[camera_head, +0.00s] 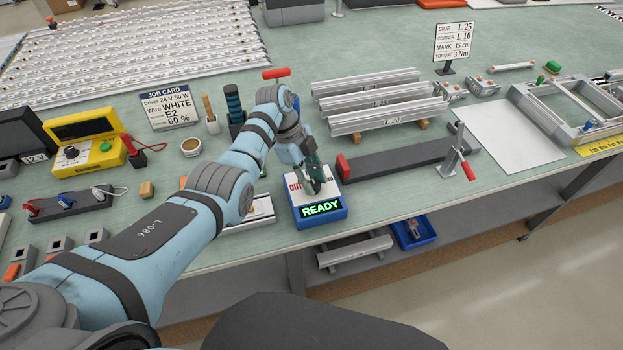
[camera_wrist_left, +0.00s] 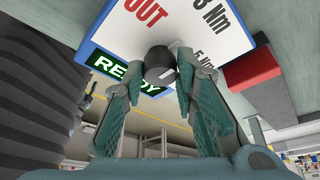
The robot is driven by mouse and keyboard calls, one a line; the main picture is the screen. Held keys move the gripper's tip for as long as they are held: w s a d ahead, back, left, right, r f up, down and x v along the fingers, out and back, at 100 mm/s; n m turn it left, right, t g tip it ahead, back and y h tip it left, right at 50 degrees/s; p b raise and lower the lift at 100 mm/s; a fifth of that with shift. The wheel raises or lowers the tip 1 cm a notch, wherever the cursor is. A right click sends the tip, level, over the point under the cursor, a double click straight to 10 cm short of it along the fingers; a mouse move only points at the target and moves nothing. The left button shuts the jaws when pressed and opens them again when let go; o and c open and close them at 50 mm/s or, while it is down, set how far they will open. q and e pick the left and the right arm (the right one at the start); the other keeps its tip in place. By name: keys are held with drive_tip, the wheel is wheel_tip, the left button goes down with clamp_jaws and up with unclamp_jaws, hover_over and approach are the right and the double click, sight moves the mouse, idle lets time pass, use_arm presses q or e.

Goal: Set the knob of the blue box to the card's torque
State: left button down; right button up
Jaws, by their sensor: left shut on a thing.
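The blue box (camera_head: 320,213) stands near the table's front edge, with a green READY display on its front and a white top. In the left wrist view the box's top (camera_wrist_left: 190,22) reads OUT, 3 Nm and 5 Nm. Its dark round knob (camera_wrist_left: 159,60) has a pale mark at its lower right; I cannot tell exactly which label it points at. My left gripper (camera_head: 314,183) is over the box, its fingers shut on the knob. The card (camera_head: 454,41) at the back right reads torque 3 Nm. My right gripper is not in view.
A dark rail with a red end block (camera_head: 342,167) lies right of the box, with a red-handled clamp (camera_head: 462,158) at its far end. Aluminium profiles (camera_head: 372,103) lie behind. A white sheet (camera_head: 509,138) lies right.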

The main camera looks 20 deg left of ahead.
use_arm(q)
drive_tip(key=c, duration=1.3)
unclamp_jaws()
drive_tip(key=shift+d, duration=0.15)
drive_tip(key=v, duration=1.2)
drive_tip(key=shift+w, duration=0.1)
